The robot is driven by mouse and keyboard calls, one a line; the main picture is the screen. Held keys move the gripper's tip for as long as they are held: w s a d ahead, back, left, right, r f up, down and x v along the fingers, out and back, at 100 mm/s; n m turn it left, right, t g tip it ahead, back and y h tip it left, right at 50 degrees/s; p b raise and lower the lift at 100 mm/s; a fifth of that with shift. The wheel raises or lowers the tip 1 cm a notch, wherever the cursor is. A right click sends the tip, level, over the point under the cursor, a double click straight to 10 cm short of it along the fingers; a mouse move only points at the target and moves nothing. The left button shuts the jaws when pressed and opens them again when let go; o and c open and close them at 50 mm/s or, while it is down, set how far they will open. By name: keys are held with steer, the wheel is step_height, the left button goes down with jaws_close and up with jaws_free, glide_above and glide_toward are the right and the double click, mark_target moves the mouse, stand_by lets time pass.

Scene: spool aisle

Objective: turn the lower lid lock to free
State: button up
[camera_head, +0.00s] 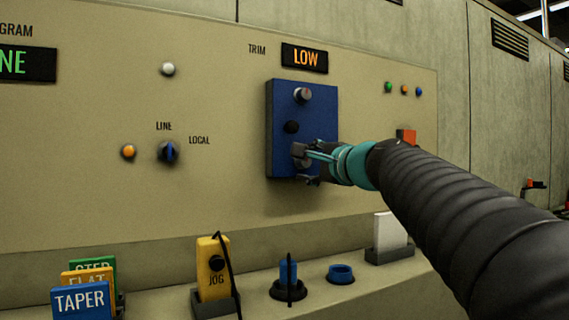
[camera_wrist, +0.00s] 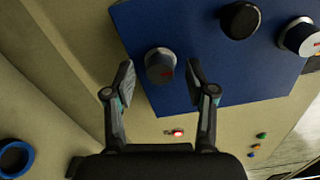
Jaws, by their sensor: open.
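The blue box (camera_head: 284,140) is fixed to the panel under the TRIM display. It carries an upper round silver lock (camera_head: 302,95), a black knob (camera_head: 291,127) and the lower lid lock (camera_head: 299,150). My gripper (camera_head: 308,164) is at the lower lock and partly hides it. In the wrist view the lower lock (camera_wrist: 160,66) is a grey round knob with a small red mark, lying between my two open, apart fingertips. Gaps show on both sides there; how deep the fingers reach is unclear. The upper lock (camera_wrist: 299,37) is at the right edge.
A LINE/LOCAL selector (camera_head: 168,152) and an orange button (camera_head: 128,152) are left of the box. Below, a ledge holds a yellow JOG pendant (camera_head: 212,268), a blue ring (camera_head: 341,273) and a white card (camera_head: 390,230). The TRIM display (camera_head: 304,58) reads LOW.

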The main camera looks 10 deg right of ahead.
steer(key=v, duration=1.2)
steer(key=s+f+n+g+h, duration=0.1)
steer(key=f+n+g, duration=0.1)
steer(key=f, duration=0.5)
steer(key=s+f+n+g+h, duration=0.1)
steer(key=f+n+g, duration=0.1)
steer(key=f, duration=0.6)
steer(key=s+d+f+n+g+h, duration=0.1)
steer(key=s+f+n+g, duration=0.1)
steer(key=f, duration=0.6)
steer(key=shift+f+n+g, duration=0.1)
steer(key=shift+n+g, duration=0.2)
steer(key=shift+n, duration=0.4)
steer(key=s+a+f+n+g+h, duration=0.1)
steer(key=s+a+f+n+g, duration=0.1)
steer(key=s+f+n, duration=0.2)
steer(key=s+a+f+n+g+h, duration=0.1)
steer(key=s+a+f+n+g, duration=0.2)
steer(key=s+f, duration=0.8)
step_height(320, 180, down, 5)
steer(key=shift+r+n+h, duration=0.25)
steer(key=shift+n+h, duration=0.05)
steer(key=shift+n, duration=0.9)
steer(key=shift+c, duration=0.4)
